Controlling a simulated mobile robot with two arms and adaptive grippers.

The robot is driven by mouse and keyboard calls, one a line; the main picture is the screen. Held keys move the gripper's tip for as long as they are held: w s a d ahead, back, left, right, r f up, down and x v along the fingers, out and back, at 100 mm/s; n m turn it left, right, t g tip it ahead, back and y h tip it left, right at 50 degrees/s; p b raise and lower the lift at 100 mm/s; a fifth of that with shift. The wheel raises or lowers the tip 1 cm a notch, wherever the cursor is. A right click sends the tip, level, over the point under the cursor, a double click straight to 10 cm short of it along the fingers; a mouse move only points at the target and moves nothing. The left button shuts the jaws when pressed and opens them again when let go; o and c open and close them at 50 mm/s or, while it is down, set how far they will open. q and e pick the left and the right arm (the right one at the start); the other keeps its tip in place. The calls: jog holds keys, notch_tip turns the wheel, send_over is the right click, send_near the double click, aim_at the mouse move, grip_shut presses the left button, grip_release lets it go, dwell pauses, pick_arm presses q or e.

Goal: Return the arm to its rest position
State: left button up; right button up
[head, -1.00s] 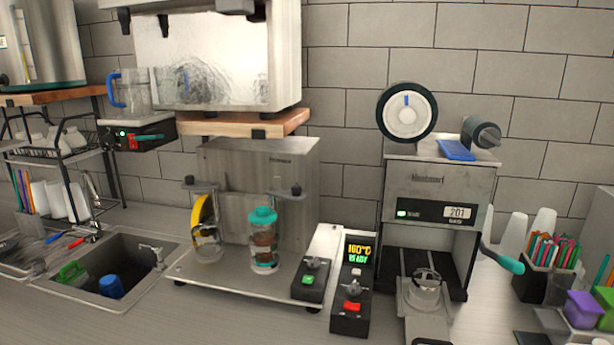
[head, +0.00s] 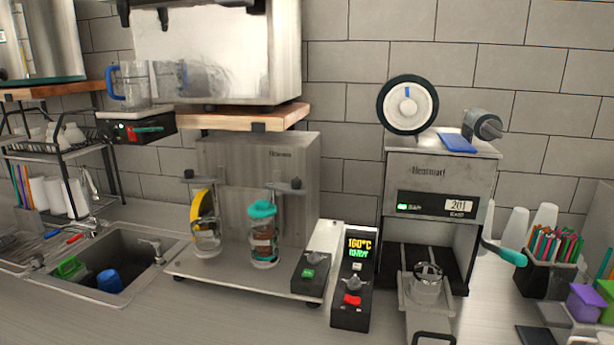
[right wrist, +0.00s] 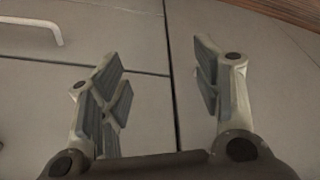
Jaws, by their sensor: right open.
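My right gripper (right wrist: 160,90) shows in the right wrist view. Its two fingers stand wide apart with nothing between them, over grey cabinet fronts (right wrist: 100,45). No arm or gripper of mine shows in the head view, and my left gripper is in neither view. The cup sealer (head: 435,190) stands right of centre in the head view, with a display reading 201. A clear cup (head: 428,285) sits in the holder of its pulled-out tray (head: 425,322).
A double-headed mixer (head: 260,160) stands left of the control boxes (head: 352,280). A sink (head: 118,250) with blue and green items is at left. Straws (head: 553,248) in a black holder and a purple box (head: 585,300) are at right. The front counter is clear.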

jog(key=s+f+g+b, duration=0.1)
jog(key=s+f+b, duration=0.15)
jog(key=f, duration=0.85)
jog(key=s+f+b, duration=0.1)
jog(key=s+f, duration=0.3)
jog(key=f, duration=0.7)
jog(key=s+d+f+g+b, duration=0.1)
jog(key=s+d+f+b, duration=0.1)
jog(key=s+f, duration=1.1)
jog(key=shift+s+d+f+b, duration=0.25)
jog(key=shift+d+f+b, duration=0.15)
jog(key=shift+d+f, duration=0.25)
